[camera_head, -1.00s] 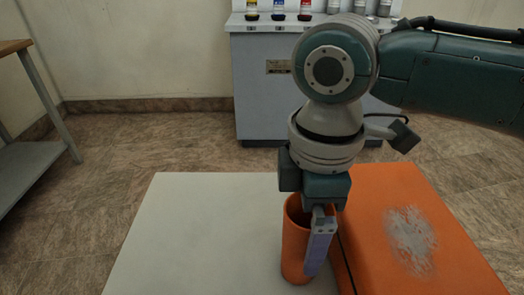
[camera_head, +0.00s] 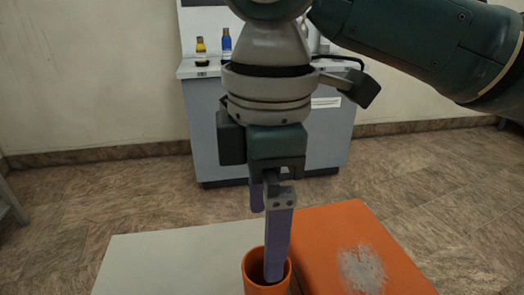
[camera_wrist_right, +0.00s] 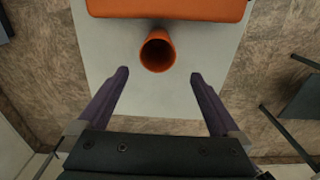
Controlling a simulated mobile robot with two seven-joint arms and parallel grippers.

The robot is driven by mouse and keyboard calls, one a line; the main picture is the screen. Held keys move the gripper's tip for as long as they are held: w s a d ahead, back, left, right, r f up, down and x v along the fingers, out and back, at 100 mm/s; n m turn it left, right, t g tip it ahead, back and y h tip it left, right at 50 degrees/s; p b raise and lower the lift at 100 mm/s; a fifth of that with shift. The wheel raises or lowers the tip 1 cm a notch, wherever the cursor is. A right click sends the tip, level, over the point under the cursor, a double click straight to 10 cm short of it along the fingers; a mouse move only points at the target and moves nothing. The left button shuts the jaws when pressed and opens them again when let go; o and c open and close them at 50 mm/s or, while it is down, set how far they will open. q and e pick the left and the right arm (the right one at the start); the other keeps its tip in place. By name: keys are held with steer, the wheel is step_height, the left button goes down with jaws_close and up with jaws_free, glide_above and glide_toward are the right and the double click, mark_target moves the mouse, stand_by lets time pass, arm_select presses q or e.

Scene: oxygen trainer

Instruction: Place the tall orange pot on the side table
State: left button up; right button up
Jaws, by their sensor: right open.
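The tall orange pot (camera_head: 253,286) stands upright on the white tabletop (camera_head: 170,262). Its lower part is cut off by the bottom edge of the head view. In the right wrist view the pot (camera_wrist_right: 157,50) shows its open mouth, ahead of the two fingertips and midway between them. My right gripper (camera_head: 266,245) is open and empty, pointing down with its fingers apart. In the head view its nearer finger overlaps the pot's mouth; the wrist view shows the pot apart from both fingers. My left gripper is out of view.
An orange surface (camera_head: 330,240) with a worn grey patch lies right of the pot. A grey cabinet (camera_head: 205,120) with small bottles stands against the back wall. A grey metal table leg (camera_head: 12,200) shows at the left edge. Open floor lies between.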

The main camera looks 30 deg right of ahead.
steer(key=s+a+f+m+t+y, duration=0.2)
steer(key=s+a+f+m+y, duration=0.15)
steer(key=s+a+f, duration=0.2)
steer(key=s+d+m+h, duration=0.1)
steer(key=s+d+m, duration=0.2)
steer(key=s+d+f+m+t+h, duration=0.1)
steer(key=s+d+m, duration=0.2)
steer(key=d, duration=0.1)
steer(key=s+d+m+h, duration=0.1)
steer(key=s+d+m, duration=0.2)
steer(key=d, duration=0.1)
steer(key=shift+s+d+f+t+h, duration=0.15)
steer(key=shift+s+d+t+h, duration=0.1)
steer(key=shift+s+t, duration=0.1)
